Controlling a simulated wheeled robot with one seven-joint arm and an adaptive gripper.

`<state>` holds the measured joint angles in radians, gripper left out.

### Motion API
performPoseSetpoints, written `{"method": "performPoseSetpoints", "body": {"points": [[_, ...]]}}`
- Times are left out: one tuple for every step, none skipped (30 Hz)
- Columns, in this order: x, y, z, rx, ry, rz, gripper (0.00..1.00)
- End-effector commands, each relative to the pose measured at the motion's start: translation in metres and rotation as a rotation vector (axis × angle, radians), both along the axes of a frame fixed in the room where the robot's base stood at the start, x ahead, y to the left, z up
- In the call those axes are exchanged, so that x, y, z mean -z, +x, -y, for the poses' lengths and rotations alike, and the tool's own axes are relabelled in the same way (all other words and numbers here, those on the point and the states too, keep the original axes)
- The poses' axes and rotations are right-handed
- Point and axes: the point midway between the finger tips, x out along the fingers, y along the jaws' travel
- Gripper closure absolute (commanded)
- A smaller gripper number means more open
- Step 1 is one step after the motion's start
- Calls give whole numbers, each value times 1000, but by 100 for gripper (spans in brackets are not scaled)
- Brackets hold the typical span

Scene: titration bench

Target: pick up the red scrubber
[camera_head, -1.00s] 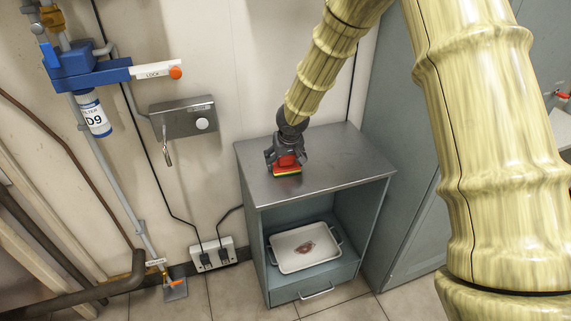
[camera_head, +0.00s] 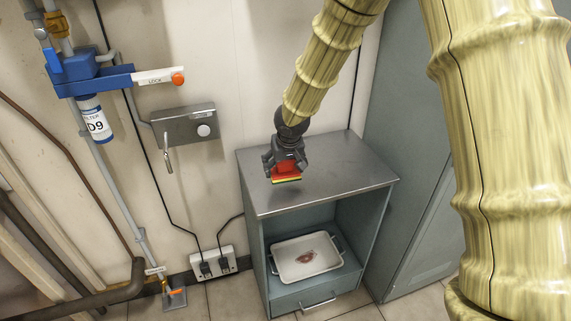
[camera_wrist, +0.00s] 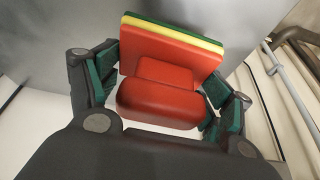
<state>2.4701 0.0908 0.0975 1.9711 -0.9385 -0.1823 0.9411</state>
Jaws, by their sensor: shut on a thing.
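The red scrubber (camera_head: 286,170) has a red body with yellow and green layers at its far face. In the head view it hangs under my gripper (camera_head: 285,161), over the left part of the grey cabinet top (camera_head: 335,168). It looks slightly above that surface. In the wrist view the scrubber (camera_wrist: 165,80) sits between the two green-padded fingers of my gripper (camera_wrist: 163,92). The fingers are shut on its red body, and its layered end points away from the wrist.
Under the top is an open shelf with a white tray (camera_head: 322,268) bearing a small reddish thing. A grey wall box (camera_head: 185,124) and a blue lever fitting with a filter (camera_head: 95,118) are on the left. A tall blue-grey cabinet (camera_head: 415,180) stands right.

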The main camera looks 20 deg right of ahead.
Motion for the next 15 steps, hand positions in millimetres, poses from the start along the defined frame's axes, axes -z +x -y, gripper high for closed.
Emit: {"method": "performPoseSetpoints", "body": {"points": [[0, -8, -5, -2, -3, 1, 44], [0, -14, -7, -2, -4, 0, 44], [-1, -21, -10, -2, -4, 0, 44], [-1, -27, -14, -2, -3, 0, 44], [-2, -32, -17, -3, -4, 1, 44], [-2, -41, -20, -1, -5, 0, 44], [-3, -46, -24, -2, -4, 1, 44], [-4, -52, -27, -2, -3, 1, 44], [-5, -60, -31, -2, -4, 0, 44], [-5, -65, -33, -1, -4, 1, 44], [-6, -70, -36, 0, -2, 1, 44], [-7, -76, -40, -1, -3, 1, 44], [-7, -81, -42, 0, -2, 0, 44], [-8, -85, -44, 1, -2, 1, 44], [-9, -90, -46, 0, -2, 1, 44]]}}
